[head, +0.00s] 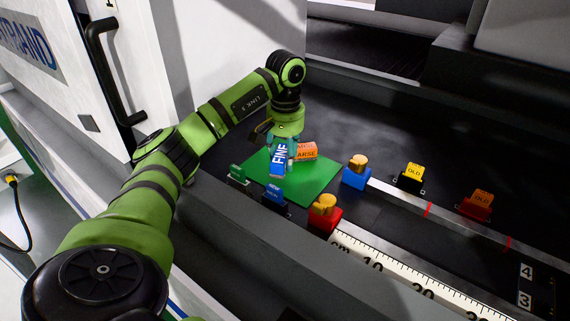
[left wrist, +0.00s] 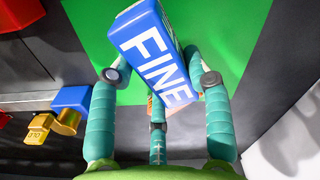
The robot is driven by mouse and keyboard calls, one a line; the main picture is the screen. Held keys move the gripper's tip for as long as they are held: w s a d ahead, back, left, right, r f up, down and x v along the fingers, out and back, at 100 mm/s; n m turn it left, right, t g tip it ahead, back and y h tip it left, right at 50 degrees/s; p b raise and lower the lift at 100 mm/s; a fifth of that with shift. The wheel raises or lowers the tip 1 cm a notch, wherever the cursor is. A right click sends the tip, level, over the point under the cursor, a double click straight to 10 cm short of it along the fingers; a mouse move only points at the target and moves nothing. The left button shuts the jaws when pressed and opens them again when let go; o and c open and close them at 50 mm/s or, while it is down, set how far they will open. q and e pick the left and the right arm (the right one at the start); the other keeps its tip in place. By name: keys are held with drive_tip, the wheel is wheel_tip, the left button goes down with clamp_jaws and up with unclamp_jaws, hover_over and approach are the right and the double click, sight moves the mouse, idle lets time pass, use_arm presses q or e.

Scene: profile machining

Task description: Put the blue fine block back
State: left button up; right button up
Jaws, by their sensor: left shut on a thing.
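The blue fine block (head: 278,158), with white FINE lettering, is over the green mat (head: 318,188) in the head view. It is tilted in my left gripper (head: 281,143), whose teal fingers are shut on it. In the left wrist view the block (left wrist: 152,48) lies between the fingers of that gripper (left wrist: 160,82), its lettered face showing. I cannot tell whether the block touches the mat. An orange block (head: 307,151) with COARSE lettering stands on the mat, just right of the fine block and partly hidden by it. My right gripper is not in view.
Small green (head: 238,174) and blue (head: 274,195) stands sit along the mat's near-left edge. A red clamp (head: 324,218) and a blue clamp (head: 355,175) with gold knobs stand right of the mat, by a ruler (head: 390,272) and rail.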

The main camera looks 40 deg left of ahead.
sight(285, 167)
use_arm(q)
wheel_tip(285, 167, down, 3)
drive_tip(key=shift+f+p, duration=0.1)
drive_tip(key=shift+p, duration=0.4)
drive_tip(key=shift+f, duration=0.55)
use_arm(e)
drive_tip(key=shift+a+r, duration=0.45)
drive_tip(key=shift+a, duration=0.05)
use_arm(q)
drive_tip(key=o, duration=1.1)
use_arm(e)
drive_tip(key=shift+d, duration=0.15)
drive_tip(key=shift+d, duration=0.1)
